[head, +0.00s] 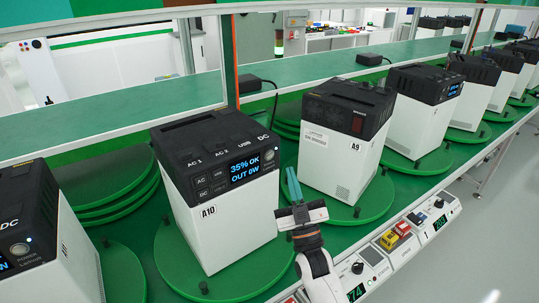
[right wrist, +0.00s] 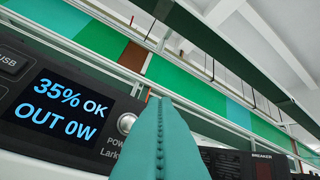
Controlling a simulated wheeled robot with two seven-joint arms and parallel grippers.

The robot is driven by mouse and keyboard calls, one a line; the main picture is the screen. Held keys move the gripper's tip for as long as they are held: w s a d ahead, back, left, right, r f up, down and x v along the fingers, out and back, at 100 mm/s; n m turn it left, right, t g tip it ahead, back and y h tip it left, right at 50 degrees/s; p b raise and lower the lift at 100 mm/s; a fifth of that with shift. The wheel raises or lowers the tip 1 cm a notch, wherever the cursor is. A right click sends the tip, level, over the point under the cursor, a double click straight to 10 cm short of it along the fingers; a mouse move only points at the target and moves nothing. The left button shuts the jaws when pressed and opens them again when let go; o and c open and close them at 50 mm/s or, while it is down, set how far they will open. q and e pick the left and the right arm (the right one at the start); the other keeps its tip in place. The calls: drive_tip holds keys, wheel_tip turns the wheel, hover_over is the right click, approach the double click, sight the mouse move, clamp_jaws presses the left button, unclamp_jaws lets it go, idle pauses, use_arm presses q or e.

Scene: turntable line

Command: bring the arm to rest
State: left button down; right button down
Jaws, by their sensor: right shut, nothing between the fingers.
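My right gripper (head: 292,186) is shut and empty, its teal fingers pointing up in the gap between two power units. The unit A10 (head: 220,195) is to its left, white with a black top, its screen reading 35% OK, OUT 0W. The unit A9 (head: 345,135) is to its right, with its back side toward me. In the right wrist view, the closed teal fingers (right wrist: 160,140) stand close in front of the A10 screen (right wrist: 62,105) and a round power button (right wrist: 126,123). I cannot tell if they touch it. My left gripper is not in view.
The units stand on green round turntables (head: 170,265) along the line. Another unit (head: 40,235) is at the left edge. Control boxes with a red and yellow switch (head: 396,235) line the front rail. A green shelf (head: 110,117) runs behind. Grey floor (head: 470,250) is clear at right.

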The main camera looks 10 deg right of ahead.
drive_tip(key=s+d+f+m+g+h, duration=0.1)
drive_tip(key=s+f+g, duration=0.4)
drive_tip(key=f+g, duration=0.3)
drive_tip(key=s+f+m+g, duration=0.1)
drive_tip(key=s+f+g, duration=0.45)
drive_tip(key=f, duration=0.45)
drive_tip(key=s+d+f+m+g+h, duration=0.1)
drive_tip(key=s+f+g, duration=0.3)
drive_tip(key=s, duration=0.6)
drive_tip(key=s+d+f+g+h, duration=0.1)
drive_tip(key=s+g, duration=0.4)
drive_tip(key=s, duration=0.6)
wheel_tip(320, 180, down, 26)
drive_tip(key=g, duration=0.2)
drive_tip(key=s+d+f, duration=0.3)
drive_tip(key=s+f, duration=1.3)
drive_tip(key=s, duration=0.1)
drive_tip(key=shift+s+f+g, duration=0.25)
drive_tip(key=shift+f+g, duration=0.1)
drive_tip(key=shift+g, duration=0.1)
